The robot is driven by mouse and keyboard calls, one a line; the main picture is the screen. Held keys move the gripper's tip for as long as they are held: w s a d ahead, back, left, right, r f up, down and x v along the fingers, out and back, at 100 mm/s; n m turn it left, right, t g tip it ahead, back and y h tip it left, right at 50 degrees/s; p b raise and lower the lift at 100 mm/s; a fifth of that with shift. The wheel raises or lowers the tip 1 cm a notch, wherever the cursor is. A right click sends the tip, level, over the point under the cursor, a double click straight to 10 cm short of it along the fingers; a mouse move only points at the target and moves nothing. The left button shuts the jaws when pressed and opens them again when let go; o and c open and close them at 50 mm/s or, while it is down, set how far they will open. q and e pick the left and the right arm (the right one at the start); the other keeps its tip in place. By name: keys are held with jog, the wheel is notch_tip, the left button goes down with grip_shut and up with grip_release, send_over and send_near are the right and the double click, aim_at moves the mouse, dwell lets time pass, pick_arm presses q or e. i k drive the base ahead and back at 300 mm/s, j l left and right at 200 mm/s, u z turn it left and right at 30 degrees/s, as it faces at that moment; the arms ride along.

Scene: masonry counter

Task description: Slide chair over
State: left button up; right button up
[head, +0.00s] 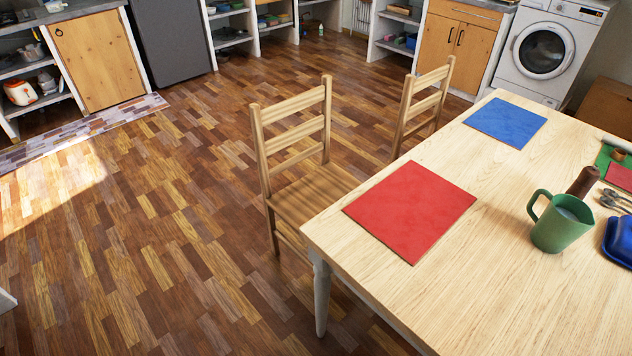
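A wooden chair (297,140) with a slatted ladder back stands at the table's left side, its seat (311,195) partly hidden under the tabletop. A second similar chair (424,100) stands farther back along the same side, mostly hidden behind the table. The pale wooden table (480,230) fills the right of the head view. Neither of my grippers shows.
A red mat (410,210), a blue mat (505,122) and a green mug (562,221) lie or stand on the table. Wooden floor (150,230) left of the chairs is clear. A washing machine (548,50) and cabinets (95,60) line the back.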

aim_at(302, 200)
jog(key=i+j+z, duration=0.15)
jog(key=z, duration=0.3)
jog(key=i+j+z, duration=0.1)
jog(key=j+z, duration=0.45)
jog(key=z, duration=0.3)
jog(key=i+j+z, duration=0.1)
jog(key=j+z, duration=0.15)
jog(key=j, duration=0.75)
jog(key=j+z, duration=0.2)
jog(key=j, duration=0.8)
jog(key=k+j+z, duration=0.1)
jog(key=j+z, duration=0.15)
jog(key=j, duration=0.75)
